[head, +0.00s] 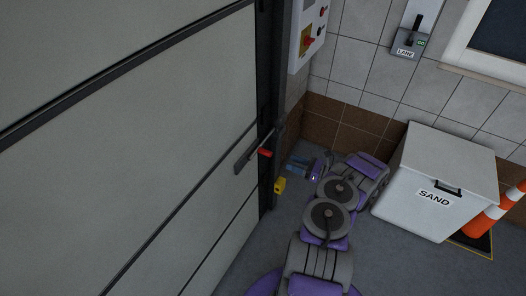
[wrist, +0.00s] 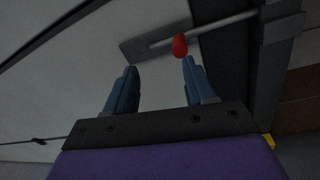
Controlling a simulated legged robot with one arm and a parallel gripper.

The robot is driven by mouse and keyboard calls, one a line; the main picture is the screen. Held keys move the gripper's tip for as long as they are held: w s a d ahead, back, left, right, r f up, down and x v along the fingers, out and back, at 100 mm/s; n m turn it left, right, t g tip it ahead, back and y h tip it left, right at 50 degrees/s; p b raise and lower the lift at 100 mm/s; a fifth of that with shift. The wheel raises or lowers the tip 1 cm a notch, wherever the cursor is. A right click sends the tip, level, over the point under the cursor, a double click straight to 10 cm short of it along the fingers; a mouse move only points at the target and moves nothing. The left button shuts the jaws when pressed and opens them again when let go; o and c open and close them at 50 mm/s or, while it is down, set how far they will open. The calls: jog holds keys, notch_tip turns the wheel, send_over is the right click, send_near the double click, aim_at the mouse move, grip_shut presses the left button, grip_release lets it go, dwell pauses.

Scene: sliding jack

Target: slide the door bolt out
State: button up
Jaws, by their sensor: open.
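The door bolt (head: 255,158) is a thin grey rod with a red knob (head: 265,153), set on a dark plate at the right edge of the pale panelled door (head: 130,150). In the wrist view the rod (wrist: 225,24) runs from the plate (wrist: 140,46) rightward to a dark bracket on the frame. The red knob (wrist: 180,45) hangs just beyond the tips of my gripper (wrist: 161,67), closer to the right finger. My gripper is open and empty, its blue fingers apart. It also shows in the head view (head: 298,165), right of the bolt.
A dark door post (head: 268,90) stands beside the bolt, with a yellow block (head: 280,185) low on it. A control box (head: 308,35) hangs above. A white SAND bin (head: 440,175) and an orange cone (head: 500,210) stand right of my arm.

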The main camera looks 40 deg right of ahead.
aim_at(271, 155)
jog(key=s+d+f+m+h, duration=0.1)
jog(key=s+d+f+m, duration=0.1)
jog(key=d+f, duration=0.2)
jog(key=shift+t+h, duration=0.3)
jog(key=shift+t, duration=0.1)
jog(key=b+x, duration=0.1)
jog(key=x, duration=0.4)
jog(key=a+b+x, duration=0.1)
jog(key=x, duration=0.5)
jog(key=r+b+x, duration=0.1)
jog(key=x, duration=0.5)
jog(key=shift+s+a, duration=0.2)
jog(key=shift+a, duration=0.25)
jog(key=shift+w+d+f, duration=0.1)
jog(key=shift+d+f, duration=0.05)
jog(key=shift+d, duration=0.25)
jog(key=shift+a, duration=0.35)
jog(key=c, duration=0.7)
jog(key=shift+d, duration=0.15)
grip_shut()
